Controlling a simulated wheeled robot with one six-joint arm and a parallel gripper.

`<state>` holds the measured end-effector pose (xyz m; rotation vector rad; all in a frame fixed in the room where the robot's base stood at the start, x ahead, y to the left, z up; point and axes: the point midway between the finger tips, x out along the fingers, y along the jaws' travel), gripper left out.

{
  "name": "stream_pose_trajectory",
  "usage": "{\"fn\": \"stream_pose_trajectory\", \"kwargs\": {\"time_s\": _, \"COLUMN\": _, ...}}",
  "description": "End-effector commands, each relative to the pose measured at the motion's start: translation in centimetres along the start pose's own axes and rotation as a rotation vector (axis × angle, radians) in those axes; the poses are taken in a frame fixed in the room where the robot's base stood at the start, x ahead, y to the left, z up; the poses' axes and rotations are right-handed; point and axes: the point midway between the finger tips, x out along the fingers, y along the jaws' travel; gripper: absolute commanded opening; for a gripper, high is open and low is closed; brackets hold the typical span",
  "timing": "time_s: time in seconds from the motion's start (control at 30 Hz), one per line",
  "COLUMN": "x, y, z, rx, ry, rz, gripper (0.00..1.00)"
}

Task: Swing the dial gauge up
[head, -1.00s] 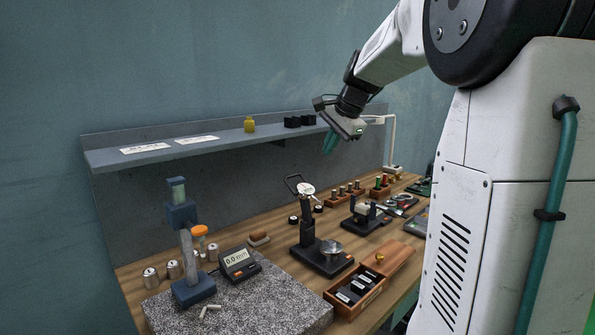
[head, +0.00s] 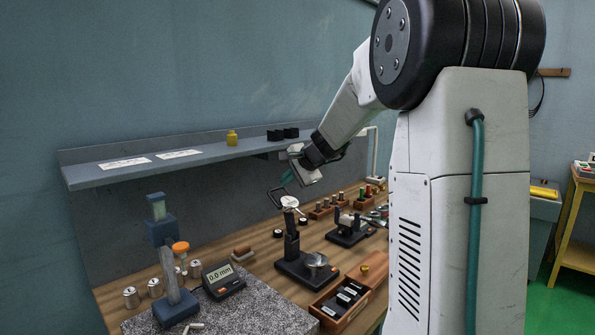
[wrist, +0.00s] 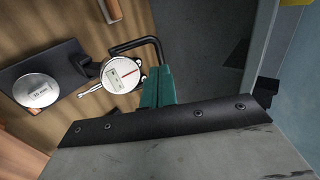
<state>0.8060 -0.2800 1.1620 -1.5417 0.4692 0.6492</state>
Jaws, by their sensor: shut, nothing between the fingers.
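The dial gauge (head: 290,202) has a white round face and sits at the top of a black post on a stand (head: 293,267). A black bent handle (head: 275,194) sticks out from it to the left. In the wrist view the gauge face (wrist: 121,75) and its handle (wrist: 138,43) show left of my fingers. My gripper (head: 287,178) is shut and empty, just above the gauge. In the wrist view its teal fingertips (wrist: 159,80) overlap the end of the handle; I cannot tell whether they touch it.
A round metal disc (head: 315,260) sits on the stand's base. A wooden box (head: 330,317) is in front, a granite plate (head: 262,312) with a digital readout (head: 222,279) to the left. A wall shelf (head: 105,174) runs behind the bench, near my gripper's height.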

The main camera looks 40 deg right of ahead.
Motion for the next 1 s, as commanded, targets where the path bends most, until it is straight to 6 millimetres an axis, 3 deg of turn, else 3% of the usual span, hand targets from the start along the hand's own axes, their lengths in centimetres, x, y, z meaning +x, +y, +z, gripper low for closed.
{"fn": "stream_pose_trajectory", "kwargs": {"time_s": 0.2, "x": 2.9, "y": 0.0, "z": 0.0, "rx": 0.000, "ry": 0.000, "rz": 0.000, "gripper": 0.00}}
{"fn": "stream_pose_trajectory", "kwargs": {"time_s": 0.67, "x": 3.5, "y": 0.0, "z": -0.1, "rx": 0.000, "ry": 0.001, "rz": 0.000, "gripper": 0.00}}
{"fn": "stream_pose_trajectory", "kwargs": {"time_s": 0.9, "x": 5.8, "y": -0.9, "z": 0.0, "rx": -0.001, "ry": -0.001, "rz": 0.001, "gripper": 0.00}}
{"fn": "stream_pose_trajectory", "kwargs": {"time_s": 1.0, "x": 5.9, "y": -1.0, "z": -0.1, "rx": -0.001, "ry": 0.001, "rz": -0.001, "gripper": 0.00}}
